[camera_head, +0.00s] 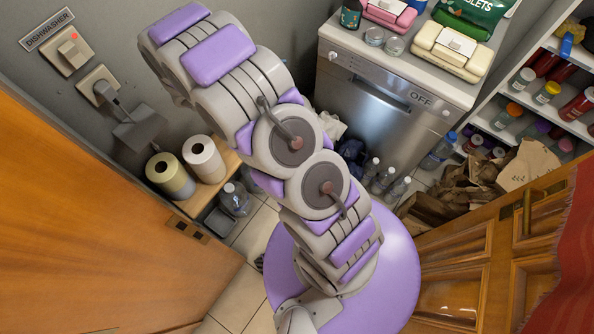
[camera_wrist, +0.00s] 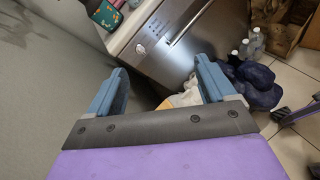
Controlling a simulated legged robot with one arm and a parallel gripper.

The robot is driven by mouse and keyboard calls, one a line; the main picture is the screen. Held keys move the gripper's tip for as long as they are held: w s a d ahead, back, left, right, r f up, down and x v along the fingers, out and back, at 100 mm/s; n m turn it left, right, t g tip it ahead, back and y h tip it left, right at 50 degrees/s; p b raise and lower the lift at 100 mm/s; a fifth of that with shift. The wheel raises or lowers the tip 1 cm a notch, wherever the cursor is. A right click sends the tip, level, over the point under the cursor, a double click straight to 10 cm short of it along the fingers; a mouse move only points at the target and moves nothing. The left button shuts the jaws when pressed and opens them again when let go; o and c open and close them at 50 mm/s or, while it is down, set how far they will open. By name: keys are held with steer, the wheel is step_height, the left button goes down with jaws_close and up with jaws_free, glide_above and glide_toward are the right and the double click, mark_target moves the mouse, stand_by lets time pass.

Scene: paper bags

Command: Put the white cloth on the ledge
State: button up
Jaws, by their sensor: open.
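My gripper (camera_wrist: 162,66) is open, with its two blue fingers apart, and nothing shows between the fingertips. A crumpled whitish cloth-like thing (camera_wrist: 186,97) lies low beside the dishwasher, partly hidden by my gripper's right finger and palm. In the head view a white crumpled thing (camera_head: 332,126) shows behind my arm at the dishwasher's foot; it looks like the same cloth. My gripper is hidden behind my arm in the head view. A low wooden ledge (camera_head: 229,162) by the left wall carries two paper rolls; I cannot tell if it is the task's ledge.
The dishwasher (camera_head: 345,92) has bottles and packs on top. Dark bundles (camera_wrist: 254,85) and clear bottles (camera_head: 385,180) stand by its front. Paper bags (camera_head: 455,185) lie at right below shelves (camera_head: 550,105). Wooden doors (camera_head: 90,235) flank the floor. A water bottle (camera_head: 235,199) stands near the ledge.

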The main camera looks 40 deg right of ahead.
steer(key=s+a+r+m+g+y, duration=0.2)
steer(key=s+r+m+y, duration=0.15)
steer(key=s+r, duration=0.35)
steer(key=s+a+r+m+g+y, duration=0.15)
steer(key=s+r+m, duration=0.3)
steer(key=s, duration=0.55)
steer(key=s+a+r+m+t+y, duration=0.1)
steer(key=s+a+r+m+y, duration=0.1)
steer(key=s+a+y, duration=0.2)
steer(key=s+a+r+m+y, duration=0.2)
steer(key=s+a+r+y, duration=0.1)
steer(key=s+a, duration=0.7)
steer(key=shift+s+a+m+t+y, duration=0.35)
steer(key=shift+s+y, duration=0.35)
steer(key=shift+s, duration=0.35)
